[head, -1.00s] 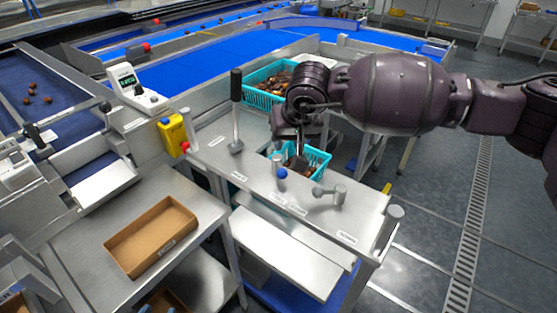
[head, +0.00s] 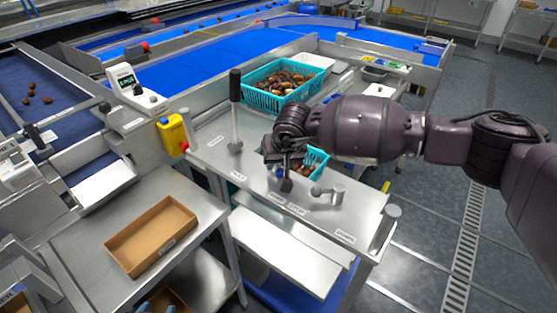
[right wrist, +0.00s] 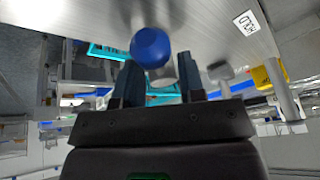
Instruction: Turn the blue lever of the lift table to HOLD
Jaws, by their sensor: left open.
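The blue lever's ball knob (right wrist: 150,47) shows clearly in the right wrist view, just beyond the gap between the fingertips. In the head view my right gripper (head: 286,180) is over the lift table top (head: 215,160) and largely hides the knob. The right fingers (right wrist: 157,80) are spread, with nothing seen gripped. A label reading HOLD (right wrist: 247,22) lies to the right of the knob in the wrist view. Several small labels line the table edge in the head view.
A tall black-handled lever (head: 235,100) stands left of the gripper, and a grey lever (head: 330,192) to its right. A teal crate of dates (head: 285,85) stands behind, another (head: 318,160) beside the table. A yellow box (head: 173,133) and cardboard tray (head: 150,238) are left.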

